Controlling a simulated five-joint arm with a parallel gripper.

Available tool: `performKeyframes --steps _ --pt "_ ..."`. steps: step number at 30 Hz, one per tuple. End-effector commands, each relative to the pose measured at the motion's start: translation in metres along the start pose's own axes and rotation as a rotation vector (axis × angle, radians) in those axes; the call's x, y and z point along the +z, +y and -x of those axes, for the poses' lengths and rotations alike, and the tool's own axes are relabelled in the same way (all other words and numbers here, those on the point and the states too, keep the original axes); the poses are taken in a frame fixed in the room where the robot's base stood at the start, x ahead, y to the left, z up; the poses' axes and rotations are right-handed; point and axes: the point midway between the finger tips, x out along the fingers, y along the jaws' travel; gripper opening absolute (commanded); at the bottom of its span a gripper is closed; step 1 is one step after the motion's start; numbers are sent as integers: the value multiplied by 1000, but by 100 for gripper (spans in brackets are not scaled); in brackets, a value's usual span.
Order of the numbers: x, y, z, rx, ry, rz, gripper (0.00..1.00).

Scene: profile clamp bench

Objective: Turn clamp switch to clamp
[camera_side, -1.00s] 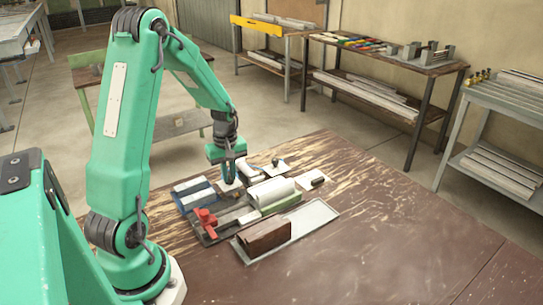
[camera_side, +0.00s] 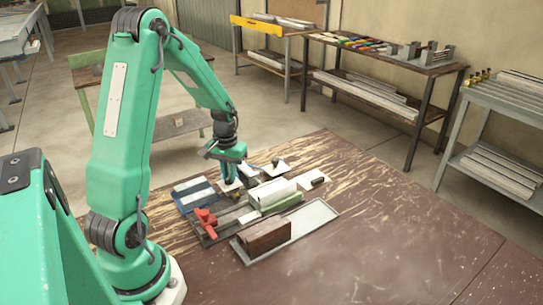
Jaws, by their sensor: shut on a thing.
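My gripper (camera_side: 228,178) points down over a small white plate (camera_side: 228,187) at the back left of the bench fixture. It is shut on the clamp switch, which its fingers hide, so I cannot read the switch's position. The clamp (camera_side: 228,217), a dark bed with a red handle (camera_side: 204,218) at its front left, lies in front of my gripper. A white profile (camera_side: 273,190) sits at the clamp's right end, beside a green strip (camera_side: 283,204).
A blue and white block (camera_side: 194,190) stands left of my gripper. A white plate with a dark knob (camera_side: 275,163) is close behind it on the right. A brown block (camera_side: 263,236) lies on a grey tray (camera_side: 314,217) in front. The table's right side is clear.

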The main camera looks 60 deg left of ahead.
Motion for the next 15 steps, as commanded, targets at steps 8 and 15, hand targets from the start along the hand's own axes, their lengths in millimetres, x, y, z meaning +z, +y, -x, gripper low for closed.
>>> performKeyframes --steps 8,15 --pt "0 0 1 0 1 -112 0" --pt "0 0 1 0 1 -134 0"
